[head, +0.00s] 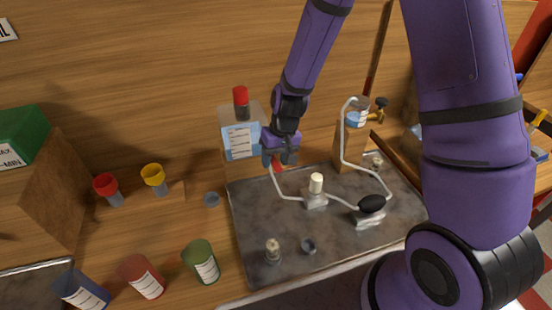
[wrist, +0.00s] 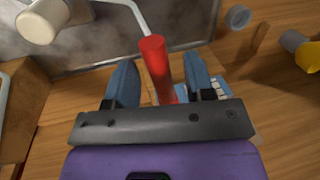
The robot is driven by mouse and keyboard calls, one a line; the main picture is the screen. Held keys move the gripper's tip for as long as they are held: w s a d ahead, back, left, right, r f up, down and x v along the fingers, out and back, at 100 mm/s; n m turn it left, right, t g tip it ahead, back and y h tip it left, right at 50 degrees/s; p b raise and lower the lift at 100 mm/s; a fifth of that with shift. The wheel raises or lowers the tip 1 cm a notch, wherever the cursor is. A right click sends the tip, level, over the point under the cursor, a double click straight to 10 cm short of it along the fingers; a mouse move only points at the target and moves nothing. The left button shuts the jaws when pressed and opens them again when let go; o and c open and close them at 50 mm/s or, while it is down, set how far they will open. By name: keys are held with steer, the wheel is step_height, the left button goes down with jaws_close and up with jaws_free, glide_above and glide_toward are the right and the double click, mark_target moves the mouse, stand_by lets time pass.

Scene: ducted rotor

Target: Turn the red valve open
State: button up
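A red cylindrical piece (wrist: 155,62), which looks like the red valve's handle, sits at the end of a white pipe (wrist: 134,14). In the head view only a small part of the red piece (head: 276,164) shows below my gripper (head: 283,156). In the wrist view my gripper (wrist: 160,78) has its two blue-grey fingers apart, one on each side of the red piece. Gaps show between the red piece and both fingers. The lower end of the red piece is hidden behind the gripper body.
A clear container of blue liquid with a red-topped neck (head: 240,104) stands just left of my gripper. The pipes run over a dark metal tray (head: 250,225) with a white-topped fitting (head: 316,184) and a black knob (head: 372,204). Several coloured cups stand at the left.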

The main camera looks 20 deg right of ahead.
step_height(320, 180, up, 11)
steer(key=d, duration=0.2)
steer(key=shift+f, duration=0.2)
stand_by(0.4)
steer(key=shift+d, duration=0.1)
steer(key=s+d+r+t+h, duration=0.1)
steer(key=s+d+r, duration=0.25)
steer(key=r, duration=0.45)
steer(key=s+d+r+t, duration=0.2)
steer(key=s+r, duration=0.3)
steer(key=r, duration=0.2)
steer(key=s+d+r+t, duration=0.1)
steer(key=s+d+r, duration=0.1)
steer(key=s+r, duration=0.2)
steer(key=s+d+r+t+h, duration=0.1)
steer(key=s+d+r, duration=0.2)
steer(key=s, duration=0.7)
steer(key=shift+s+r+m, duration=0.15)
steer(key=shift+r+m, duration=0.25)
steer(key=shift+r, duration=0.1)
steer(key=shift+d, duration=0.1)
stand_by(0.7)
